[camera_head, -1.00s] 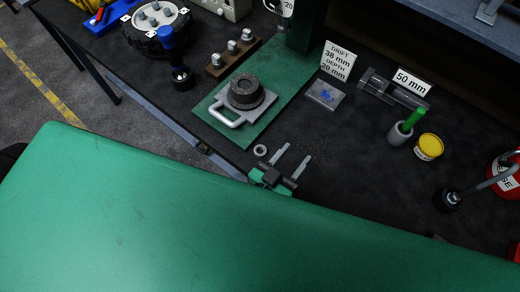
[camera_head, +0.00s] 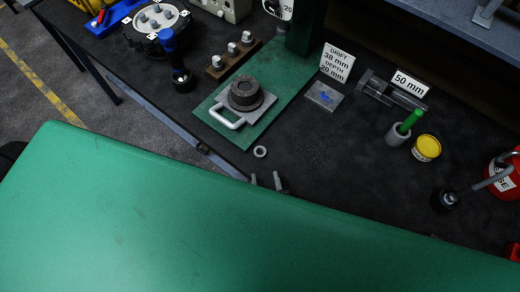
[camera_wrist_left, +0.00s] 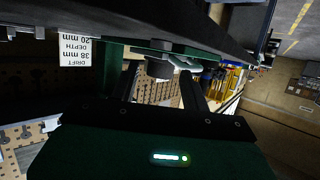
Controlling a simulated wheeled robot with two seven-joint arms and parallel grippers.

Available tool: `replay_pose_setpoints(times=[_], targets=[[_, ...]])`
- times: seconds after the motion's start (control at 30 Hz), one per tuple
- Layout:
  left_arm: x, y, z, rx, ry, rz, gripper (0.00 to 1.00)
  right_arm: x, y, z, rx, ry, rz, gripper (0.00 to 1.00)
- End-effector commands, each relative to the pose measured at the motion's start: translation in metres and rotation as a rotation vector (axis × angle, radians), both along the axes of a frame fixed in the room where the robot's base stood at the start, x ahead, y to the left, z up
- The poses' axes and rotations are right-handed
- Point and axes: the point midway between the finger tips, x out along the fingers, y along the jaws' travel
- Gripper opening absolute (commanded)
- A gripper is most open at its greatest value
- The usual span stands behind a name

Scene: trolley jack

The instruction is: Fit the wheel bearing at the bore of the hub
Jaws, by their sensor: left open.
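The hub (camera_head: 246,94) is a dark round block with a bore, on a light plate with a handle on the green base board. A small grey ring (camera_head: 260,152), which I take to be the wheel bearing, lies flat on the dark bench top near the board's front corner. My left gripper (camera_head: 267,181) is open and empty; only its fingertips show, just on the near side of the ring and apart from it. Its two fingers (camera_wrist_left: 160,85) stand spread in the left wrist view, with a dark round part beyond them. My right gripper is not in view.
A wooden block with several studs (camera_head: 232,56) and a blue-topped tool (camera_head: 175,62) stand left of the hub. A grey cup with a green stick (camera_head: 399,134) and a yellow tub (camera_head: 426,148) stand right. The bench between ring and cup is clear. My green body hides the foreground.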

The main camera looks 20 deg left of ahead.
Motion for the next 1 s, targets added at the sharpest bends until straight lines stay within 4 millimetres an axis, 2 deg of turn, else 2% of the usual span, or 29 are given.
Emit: replay_pose_setpoints(times=[0.03,0.2,0.47,0.7,1.0], targets=[[0.01,0.004,0.0,0.003,-0.003,0.0,0.47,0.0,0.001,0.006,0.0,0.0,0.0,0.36],[0.031,0.014,-0.01,0.001,-0.003,-0.002,0.47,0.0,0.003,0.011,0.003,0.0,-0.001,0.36],[0.045,0.022,-0.014,0.001,-0.003,-0.002,0.47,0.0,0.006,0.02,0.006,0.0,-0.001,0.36],[0.073,0.036,-0.023,0.001,-0.004,-0.001,0.47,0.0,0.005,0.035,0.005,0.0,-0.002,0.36],[0.082,0.041,-0.03,-0.001,-0.003,-0.001,0.47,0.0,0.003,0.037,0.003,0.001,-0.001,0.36]])
